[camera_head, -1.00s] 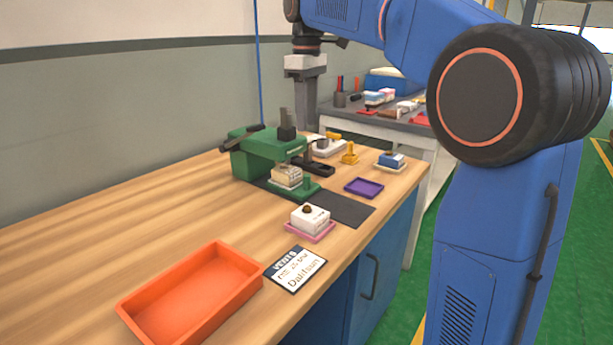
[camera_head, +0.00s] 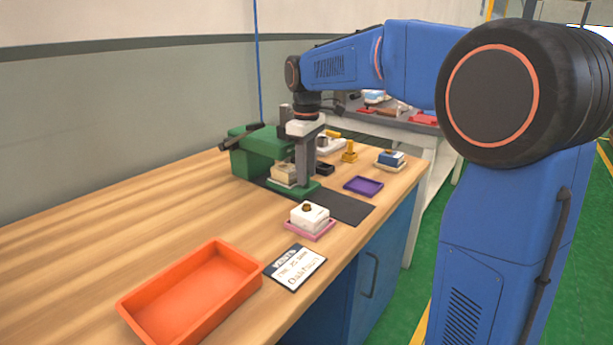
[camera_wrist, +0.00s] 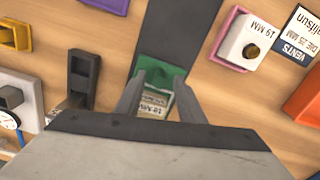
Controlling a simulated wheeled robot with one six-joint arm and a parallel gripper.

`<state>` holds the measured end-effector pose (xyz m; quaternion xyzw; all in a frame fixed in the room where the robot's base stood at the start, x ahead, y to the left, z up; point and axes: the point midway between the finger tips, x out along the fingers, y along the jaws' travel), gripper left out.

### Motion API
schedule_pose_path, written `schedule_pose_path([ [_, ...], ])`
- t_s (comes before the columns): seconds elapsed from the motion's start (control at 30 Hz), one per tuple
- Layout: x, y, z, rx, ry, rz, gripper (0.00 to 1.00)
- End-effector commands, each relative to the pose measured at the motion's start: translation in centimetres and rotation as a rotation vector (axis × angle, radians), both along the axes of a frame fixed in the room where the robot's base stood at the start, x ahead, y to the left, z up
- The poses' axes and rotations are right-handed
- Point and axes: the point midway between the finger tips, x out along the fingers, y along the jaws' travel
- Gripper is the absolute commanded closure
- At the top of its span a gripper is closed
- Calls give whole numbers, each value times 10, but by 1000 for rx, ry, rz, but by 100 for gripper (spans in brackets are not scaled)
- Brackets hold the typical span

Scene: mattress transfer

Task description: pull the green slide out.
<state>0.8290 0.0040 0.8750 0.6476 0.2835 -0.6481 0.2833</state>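The green slide (camera_head: 304,191) sticks out at the front of the green press-like machine (camera_head: 250,158), low over a dark mat. A pale block (camera_head: 284,173) sits on the slide, and its printed label shows in the wrist view (camera_wrist: 153,105). My gripper (camera_head: 306,172) points down over the slide's front end and hides its upright green peg in the head view. In the wrist view my gripper (camera_wrist: 159,84) has its two fingers apart, one on each side of the green slide end (camera_wrist: 160,73). I cannot tell whether either finger touches it.
A white block on a pink tray (camera_head: 310,220), a purple tray (camera_head: 363,186), a blue-topped block (camera_head: 391,159) and a yellow piece (camera_head: 349,151) stand nearby. An orange tray (camera_head: 190,295) and a printed card (camera_head: 296,268) lie nearer. The dark mat (camera_head: 345,207) has bare room in front.

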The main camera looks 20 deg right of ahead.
Motion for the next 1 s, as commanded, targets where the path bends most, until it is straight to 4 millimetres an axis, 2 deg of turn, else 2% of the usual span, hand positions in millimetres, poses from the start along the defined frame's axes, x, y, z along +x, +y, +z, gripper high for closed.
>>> schedule_pose_path([
  [0.2,0,0,-16,0,0,0,64],
  [0.5,0,0,-18,0,-1,0,64],
  [0.53,0,0,-18,0,-1,0,67],
  [0.67,0,0,-18,0,-1,0,98],
  [0.87,-1,-1,-18,0,-1,0,100],
  [1.0,-13,-10,-17,0,-1,-2,100],
])
